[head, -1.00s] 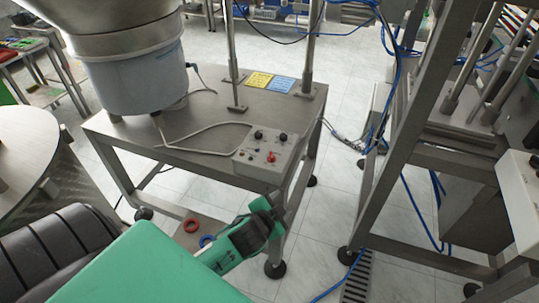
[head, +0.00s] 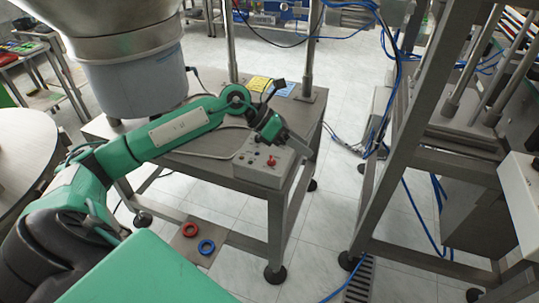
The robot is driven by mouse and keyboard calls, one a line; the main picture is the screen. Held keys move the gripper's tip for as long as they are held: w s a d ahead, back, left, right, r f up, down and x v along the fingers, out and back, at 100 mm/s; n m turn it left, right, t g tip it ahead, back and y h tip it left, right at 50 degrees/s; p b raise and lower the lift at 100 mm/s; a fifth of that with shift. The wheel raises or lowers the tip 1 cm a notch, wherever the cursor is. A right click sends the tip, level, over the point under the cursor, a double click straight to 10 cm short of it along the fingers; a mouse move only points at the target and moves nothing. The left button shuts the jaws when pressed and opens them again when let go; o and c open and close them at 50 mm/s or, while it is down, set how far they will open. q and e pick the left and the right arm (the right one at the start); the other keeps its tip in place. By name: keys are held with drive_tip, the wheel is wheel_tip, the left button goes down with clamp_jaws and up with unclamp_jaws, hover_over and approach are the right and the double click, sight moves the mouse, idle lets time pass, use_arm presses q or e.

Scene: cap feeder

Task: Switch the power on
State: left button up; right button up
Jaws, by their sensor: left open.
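The control box (head: 258,172) is a pale box on the front right corner of the steel table. A red control (head: 271,161) and small dark controls show on its top face. My left gripper (head: 284,134) is open, just above the back edge of the box, and its fingertips are hard to make out. It hides the back part of the panel, where dark knobs showed before. I cannot tell whether it touches any control. No label is readable, so I cannot tell which control is the power switch. My right gripper is not in view.
A steel table (head: 207,160) carries a big feeder bowl (head: 130,85) at its left. Red (head: 190,229) and blue (head: 206,247) rings lie on a low plate. A steel frame (head: 385,150) stands at the right.

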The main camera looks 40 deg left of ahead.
use_arm(q)
drive_tip(key=a+r+g+y, duration=0.1)
drive_tip(key=a+y, duration=0.6)
drive_tip(key=a, duration=0.8)
approach(272, 158)
drive_tip(key=shift+m, duration=0.4)
drive_tip(key=x, duration=0.8)
drive_tip(key=shift+p, duration=0.35)
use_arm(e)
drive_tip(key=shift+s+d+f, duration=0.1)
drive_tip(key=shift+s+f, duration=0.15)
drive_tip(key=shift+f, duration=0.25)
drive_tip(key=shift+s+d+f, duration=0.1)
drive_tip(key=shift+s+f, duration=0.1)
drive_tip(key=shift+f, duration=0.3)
use_arm(q)
drive_tip(key=c, duration=1)
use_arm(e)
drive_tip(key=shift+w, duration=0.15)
